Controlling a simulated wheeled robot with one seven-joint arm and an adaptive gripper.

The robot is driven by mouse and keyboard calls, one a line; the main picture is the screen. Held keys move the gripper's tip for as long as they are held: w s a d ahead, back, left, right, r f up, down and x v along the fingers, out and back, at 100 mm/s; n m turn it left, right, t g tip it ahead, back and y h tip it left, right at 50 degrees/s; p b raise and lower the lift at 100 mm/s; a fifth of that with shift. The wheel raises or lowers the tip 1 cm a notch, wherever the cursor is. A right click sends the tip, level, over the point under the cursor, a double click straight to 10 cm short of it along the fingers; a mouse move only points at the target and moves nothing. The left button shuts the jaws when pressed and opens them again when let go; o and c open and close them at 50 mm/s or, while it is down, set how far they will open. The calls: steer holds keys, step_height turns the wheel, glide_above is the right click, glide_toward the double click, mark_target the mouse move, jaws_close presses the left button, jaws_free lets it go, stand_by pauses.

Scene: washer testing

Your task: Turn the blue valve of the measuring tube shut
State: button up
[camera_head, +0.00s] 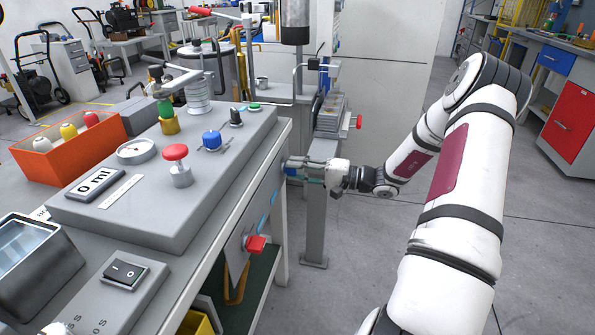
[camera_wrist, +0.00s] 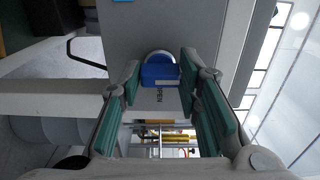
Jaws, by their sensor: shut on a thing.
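The blue valve (camera_wrist: 160,76) is in the upper middle of the wrist view, in front of a round silver fitting on a grey panel. Small dark lettering shows on the panel just below it. My gripper (camera_wrist: 161,80) has its green-padded fingers on either side of the valve and is shut on it. In the head view my gripper (camera_head: 306,169) reaches in from the right to the console's side panel. A bit of the blue valve (camera_head: 291,169) shows at the fingertips there, mostly hidden. I cannot make out the measuring tube.
A red valve (camera_head: 256,244) sticks out of the same side panel, nearer the camera. The grey console (camera_head: 190,185) carries a red button, a blue knob and a gauge on top. The floor to the right is open.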

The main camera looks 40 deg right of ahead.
steer(key=shift+f, duration=0.1)
steer(key=o, duration=1.1)
steer(key=shift+o, duration=0.2)
steer(key=v, duration=1.2)
